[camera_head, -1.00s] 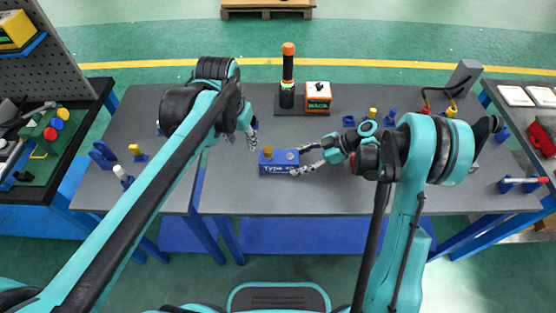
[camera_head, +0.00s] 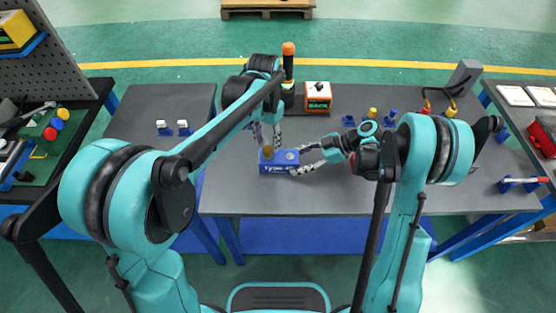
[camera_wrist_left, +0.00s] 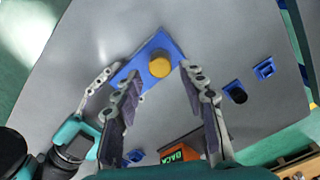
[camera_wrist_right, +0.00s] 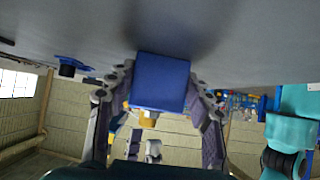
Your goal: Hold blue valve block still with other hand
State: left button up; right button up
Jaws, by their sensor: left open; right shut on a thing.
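The blue valve block (camera_head: 280,162) lies on the grey table near its front middle, with a yellow-brown knob (camera_head: 268,151) on its left part and a grey round spot on its right. My right gripper (camera_head: 301,159) is shut on the block's right end; in the right wrist view the block (camera_wrist_right: 160,82) sits between its fingers. My left gripper (camera_head: 266,138) is open above the block's left part. In the left wrist view the knob (camera_wrist_left: 160,66) shows ahead of the open fingers (camera_wrist_left: 160,85), which look empty.
An orange box (camera_head: 317,97) with a lit display and a black post with an orange top (camera_head: 288,50) stand behind the block. Small blue stands (camera_head: 348,121) are to the right. The table between block and box is clear.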

aim_at(268, 149)
pick_arm(q)
jog(key=shift+f, duration=1.8)
grip_shut()
jog(key=shift+r, duration=0.1)
jog(key=n, duration=0.5)
jog(key=shift+n, duration=1)
jog(key=n, duration=0.3)
